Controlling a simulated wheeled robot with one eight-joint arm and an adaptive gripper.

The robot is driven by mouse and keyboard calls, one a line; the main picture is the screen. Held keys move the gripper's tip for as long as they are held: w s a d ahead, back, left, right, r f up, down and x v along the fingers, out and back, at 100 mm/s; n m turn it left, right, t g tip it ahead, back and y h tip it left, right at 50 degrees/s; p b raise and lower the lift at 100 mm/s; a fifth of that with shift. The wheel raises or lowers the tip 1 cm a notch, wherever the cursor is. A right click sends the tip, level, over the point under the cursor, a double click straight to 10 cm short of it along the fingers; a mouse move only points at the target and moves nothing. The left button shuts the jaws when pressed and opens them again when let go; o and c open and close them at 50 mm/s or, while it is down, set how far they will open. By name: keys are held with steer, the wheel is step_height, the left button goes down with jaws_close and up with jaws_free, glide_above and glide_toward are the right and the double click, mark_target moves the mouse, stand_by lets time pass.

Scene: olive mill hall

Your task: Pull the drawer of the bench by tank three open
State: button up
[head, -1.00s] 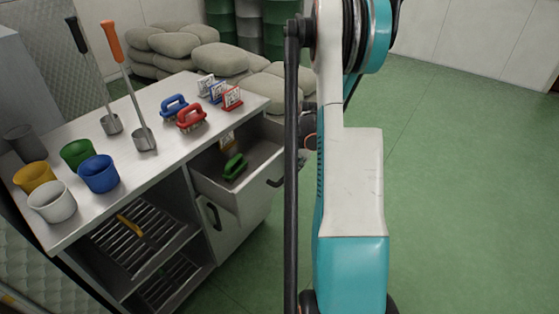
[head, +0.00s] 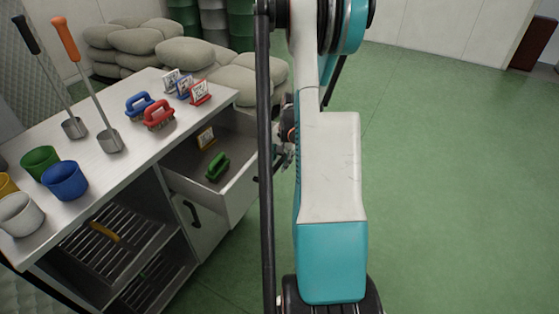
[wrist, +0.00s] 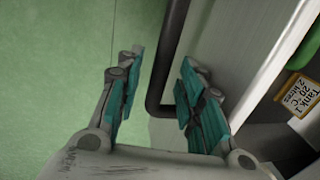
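The bench (head: 140,150) stands at the left in the head view. Its top drawer (head: 233,196) is well out, with a green brush (head: 217,167) and a small yellow-edged card (head: 206,138) inside. The drawer's dark handle (head: 258,180) is partly hidden behind my arm. In the wrist view my gripper (wrist: 160,78) has its teal-padded fingers apart, one on each side of the black handle (wrist: 168,60). Gaps show between the bar and the pads.
On the bench top are cups, such as the blue cup (head: 65,181), two long-handled ladles, a blue brush (head: 149,105), a red brush (head: 159,114) and small cards. A cupboard door (head: 207,228) is shut below the drawer. Sacks (head: 170,50) lie behind. Green floor (head: 450,170) is clear at right.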

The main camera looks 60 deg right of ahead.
step_height(320, 180, up, 12)
steer(key=s, duration=0.2)
steer(key=shift+s, duration=0.15)
stand_by(0.5)
steer(key=shift+d+f, duration=0.1)
steer(key=shift+f, duration=0.05)
